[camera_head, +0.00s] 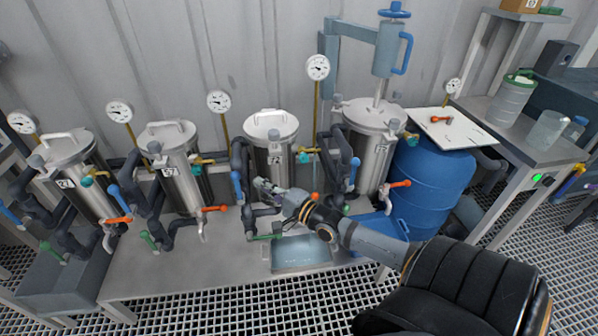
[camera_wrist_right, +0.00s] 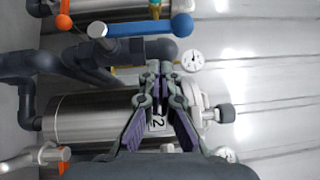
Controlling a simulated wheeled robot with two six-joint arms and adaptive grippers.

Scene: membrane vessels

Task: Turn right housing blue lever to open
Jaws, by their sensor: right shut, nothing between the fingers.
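Several steel housings stand in a row in the head view; the rightmost (camera_head: 374,158) is under a blue hoist, and the third from the left (camera_head: 273,150) is behind my right gripper (camera_head: 262,186). A blue lever (camera_head: 353,172) stands upright left of the rightmost housing. Another blue lever (camera_head: 236,184) stands left of the third housing, apart from the fingers. My right gripper is shut and empty. In the right wrist view its tips (camera_wrist_right: 159,70) point at a housing labelled 2 (camera_wrist_right: 90,118), with a blue lever (camera_wrist_right: 150,29) beyond the tips. My left gripper is out of view.
Dark pipes (camera_head: 341,160) and red-orange handles (camera_head: 399,184) crowd the housings. A blue barrel (camera_head: 432,178) stands at the right, beside a side table (camera_head: 530,150). An open basin (camera_head: 302,254) lies below my right arm. Gauges (camera_head: 318,68) rise behind.

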